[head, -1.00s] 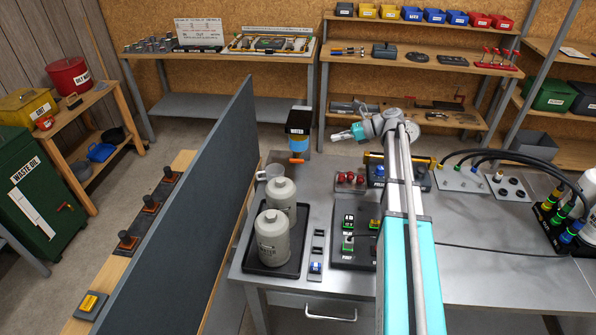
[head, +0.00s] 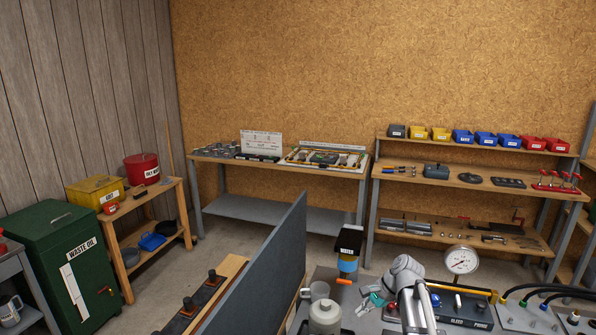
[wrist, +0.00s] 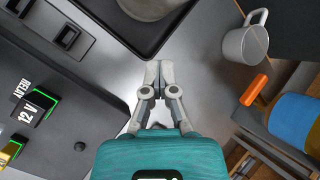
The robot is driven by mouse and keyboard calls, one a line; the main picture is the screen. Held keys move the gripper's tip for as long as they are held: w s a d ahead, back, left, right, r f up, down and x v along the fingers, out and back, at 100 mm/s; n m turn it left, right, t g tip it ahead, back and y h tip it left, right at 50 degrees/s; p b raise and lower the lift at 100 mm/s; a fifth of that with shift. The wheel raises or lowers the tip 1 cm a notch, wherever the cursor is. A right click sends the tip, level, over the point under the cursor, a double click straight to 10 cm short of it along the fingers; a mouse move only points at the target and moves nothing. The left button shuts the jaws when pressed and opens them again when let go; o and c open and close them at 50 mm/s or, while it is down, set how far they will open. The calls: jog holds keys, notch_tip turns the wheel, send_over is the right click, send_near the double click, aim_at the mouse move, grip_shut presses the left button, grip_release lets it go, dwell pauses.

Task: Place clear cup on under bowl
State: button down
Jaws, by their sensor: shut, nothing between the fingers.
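The cup, a grey mug with a handle, stands on the bench in the head view (head: 319,290), behind the pale bottle. It shows at upper right in the wrist view (wrist: 246,42). The under bowl, a blue filter bowl with a dark top (head: 348,264), stands behind it, with an orange handle below. Its blue side and orange handle show at right in the wrist view (wrist: 296,122). My gripper (wrist: 158,70) is shut and empty over bare bench, left of the mug there and apart from it. What is directly beneath the bowl is hard to see.
A pale bottle (head: 324,316) stands in front of the mug. A tall dark partition (head: 262,275) runs along the bench's left side. A dark panel with a 12 V relay (wrist: 70,100) lies left of my gripper in the wrist view. A pressure gauge (head: 461,261) stands to the right.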

jog(key=s+n+h, duration=0.1)
jog(key=s, duration=0.1)
jog(key=s+a+f+n+h, duration=0.1)
jog(key=s+n, duration=0.1)
jog(key=s+a+f+n+h, duration=0.1)
jog(key=s+n, duration=0.1)
jog(key=s, duration=0.1)
jog(key=shift+f+g, duration=0.2)
jog(key=shift+g, duration=0.1)
jog(key=s+n+h, duration=0.1)
jog(key=s+n, duration=0.1)
jog(key=s+n+h, duration=0.1)
jog(key=s+n, duration=0.1)
jog(key=s+f+n+h, duration=0.1)
jog(key=s, duration=0.1)
jog(key=shift+n, duration=0.4)
jog(key=shift+s+d+n+h, duration=0.2)
jog(key=shift+s+n+h, duration=0.25)
jog(key=shift+n+h, duration=0.15)
jog(key=c, duration=1.4)
grip_release()
